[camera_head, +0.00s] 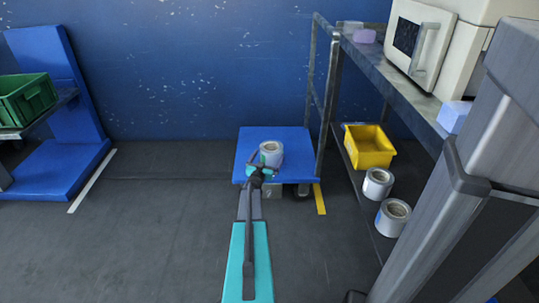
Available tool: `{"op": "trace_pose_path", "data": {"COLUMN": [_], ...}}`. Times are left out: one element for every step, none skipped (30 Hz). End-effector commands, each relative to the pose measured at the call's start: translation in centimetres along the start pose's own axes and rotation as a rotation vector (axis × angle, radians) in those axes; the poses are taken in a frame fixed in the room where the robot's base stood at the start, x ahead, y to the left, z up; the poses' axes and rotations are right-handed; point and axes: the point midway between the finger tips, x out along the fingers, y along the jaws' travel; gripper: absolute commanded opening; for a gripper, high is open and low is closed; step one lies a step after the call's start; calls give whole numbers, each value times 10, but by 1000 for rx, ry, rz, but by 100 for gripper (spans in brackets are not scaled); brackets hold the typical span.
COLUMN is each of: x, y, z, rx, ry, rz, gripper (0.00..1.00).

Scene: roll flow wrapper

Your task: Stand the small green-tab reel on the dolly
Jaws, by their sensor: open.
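A small white-grey reel (271,152) with a tan core stands upright on the blue dolly (298,166), near the middle of its deck. Its tab colour cannot be made out. My gripper (262,163) is open at the near-left side of this reel. The gripper partly hides the reel's lower near side, and I cannot tell whether they touch. My teal arm reaches up to it from the bottom of the view.
A microwave-like box (418,42) sits above. A green crate (25,98) is at far left. The floor between is clear.

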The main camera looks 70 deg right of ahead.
Motion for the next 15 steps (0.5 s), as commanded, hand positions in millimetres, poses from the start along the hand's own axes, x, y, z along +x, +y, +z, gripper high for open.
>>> {"op": "trace_pose_path", "data": {"x": [-9, -13, -18, -22, -26, -31, -35, -39, -44, -48, -52, -56, -60, -64, -68], "y": [0, 0, 0, 1, 1, 0, 0, 0, 0, 0, 0, 0, 0, 0, 0], "z": [-3, -3, -3, -3, -3, -3, -2, -2, -3, -3, -3, -3, -3, -2, -2], "rx": [0, 0, 0, 0, 0, -1, -1, -1, -1, -1, -1, -1, -1, -1, -1], "ry": [-1, -1, -1, -1, 0, -1, -1, -1, -1, -1, 0, 0, 0, -1, -1], "rz": [-1, -1, -1, 0, 0, -1, -1, -1, -2, -1, -1, -1, -1, -1, -1], "gripper": [100, 100, 100, 100, 100, 100, 100, 100, 100, 100, 100, 100, 100, 100, 100]}}
